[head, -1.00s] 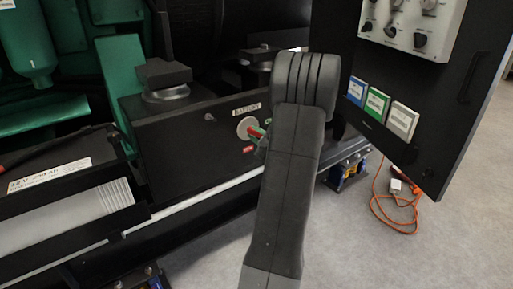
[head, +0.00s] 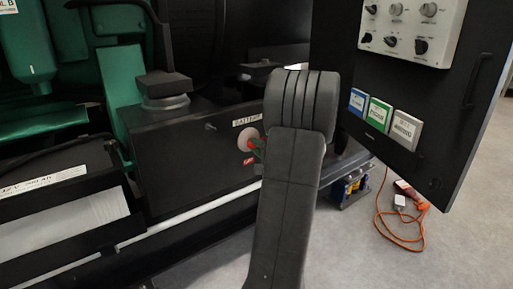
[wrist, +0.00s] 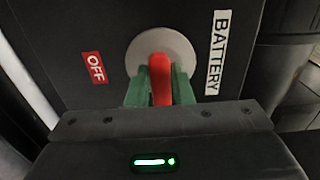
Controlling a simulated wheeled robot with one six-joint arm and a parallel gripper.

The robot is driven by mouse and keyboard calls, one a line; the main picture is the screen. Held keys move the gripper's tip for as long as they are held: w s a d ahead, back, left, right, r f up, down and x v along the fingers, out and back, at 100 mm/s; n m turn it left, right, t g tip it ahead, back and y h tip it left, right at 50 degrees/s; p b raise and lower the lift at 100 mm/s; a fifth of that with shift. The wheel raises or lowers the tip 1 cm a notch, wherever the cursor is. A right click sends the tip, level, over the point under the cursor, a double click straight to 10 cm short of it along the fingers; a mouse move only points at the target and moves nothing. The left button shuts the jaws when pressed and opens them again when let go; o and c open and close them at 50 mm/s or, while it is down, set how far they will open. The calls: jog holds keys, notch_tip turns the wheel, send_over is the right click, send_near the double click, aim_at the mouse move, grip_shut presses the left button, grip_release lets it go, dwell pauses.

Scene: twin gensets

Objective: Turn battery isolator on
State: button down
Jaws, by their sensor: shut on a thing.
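The battery isolator has a red handle (wrist: 160,78) on a round pale disc (wrist: 178,45), set in a black panel. In the wrist view a red OFF label (wrist: 93,68) is left of the disc and a white BATTERY label (wrist: 217,52) is right of it. My gripper (wrist: 160,88) is shut on the red handle, with a green finger on each side. The handle points from the disc toward my gripper. In the head view the disc (head: 248,139) shows beside my arm, which hides part of the panel. No ON label is visible in the wrist view.
An open black cabinet door (head: 455,110) with a grey switch panel (head: 412,30) and three coloured labels stands at right. An orange cable (head: 380,222) lies on the floor. A battery box (head: 60,205) is at lower left.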

dwell(0.4)
jog(key=c, duration=1.3)
grip_release()
jog(key=p+v, duration=0.3)
jog(key=v, duration=1)
jog(key=shift+s+d, duration=0.25)
jog(key=shift+s, duration=0.1)
jog(key=shift+w, duration=0.1)
jog(key=b+x, duration=0.3)
jog(key=x, duration=1)
jog(key=shift+w+a, duration=0.25)
jog(key=shift+w, duration=0.05)
